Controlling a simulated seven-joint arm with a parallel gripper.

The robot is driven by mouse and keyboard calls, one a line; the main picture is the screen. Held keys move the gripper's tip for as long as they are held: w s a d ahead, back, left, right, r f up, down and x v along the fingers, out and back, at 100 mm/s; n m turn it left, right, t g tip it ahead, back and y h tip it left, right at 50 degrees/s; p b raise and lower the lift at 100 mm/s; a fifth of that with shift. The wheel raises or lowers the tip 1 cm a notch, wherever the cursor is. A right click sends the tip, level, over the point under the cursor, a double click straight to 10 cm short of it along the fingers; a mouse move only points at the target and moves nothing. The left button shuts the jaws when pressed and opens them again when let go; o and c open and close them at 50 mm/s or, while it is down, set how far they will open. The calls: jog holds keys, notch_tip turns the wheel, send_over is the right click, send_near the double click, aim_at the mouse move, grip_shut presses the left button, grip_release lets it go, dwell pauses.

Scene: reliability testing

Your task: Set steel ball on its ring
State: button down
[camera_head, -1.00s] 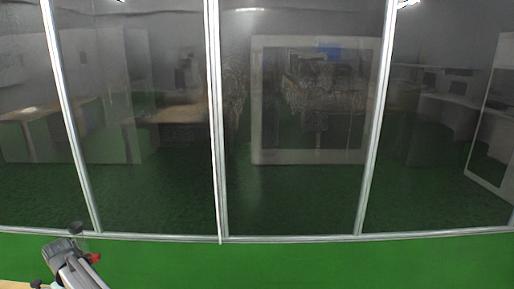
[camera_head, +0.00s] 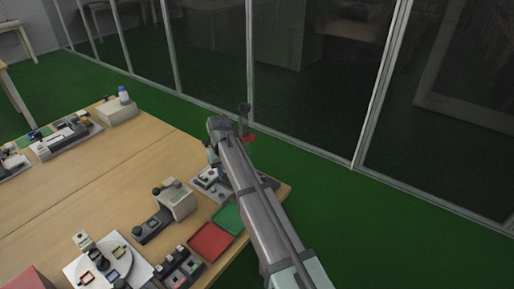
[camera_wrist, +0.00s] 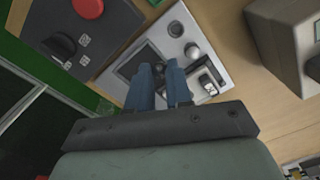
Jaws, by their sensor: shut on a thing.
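My gripper (camera_wrist: 160,72) has two blue fingers pointing down over a light grey panel (camera_wrist: 165,50) in the wrist view. The fingers are closed on a small dark round thing, which seems to be the steel ball (camera_wrist: 159,69); it is mostly hidden between the fingertips. I cannot make out the ring for sure. In the head view my gripper (camera_head: 213,160) hangs over the table's far right corner, small and partly hidden by my arm.
The panel carries a dark rectangle (camera_wrist: 133,62) and a black-and-white switch (camera_wrist: 208,83). A dark box with a red button (camera_wrist: 88,8) lies upper left. A beige block (camera_wrist: 290,35) stands at right. Red (camera_head: 210,242) and green (camera_head: 230,217) trays lie on the wooden table (camera_head: 110,190).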

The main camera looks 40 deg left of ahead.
aim_at(221, 195)
jog(key=s, duration=0.3)
jog(key=shift+s+d, duration=0.35)
jog(key=shift+d, duration=0.05)
jog(key=shift+f, duration=2.1)
jog(key=shift+f, duration=0.4)
jog(key=c, duration=1)
grip_release()
jog(key=shift+o, duration=0.2)
jog(key=shift+r, duration=0.2)
jog(key=shift+r, duration=2.75)
jog(key=shift+w, duration=0.1)
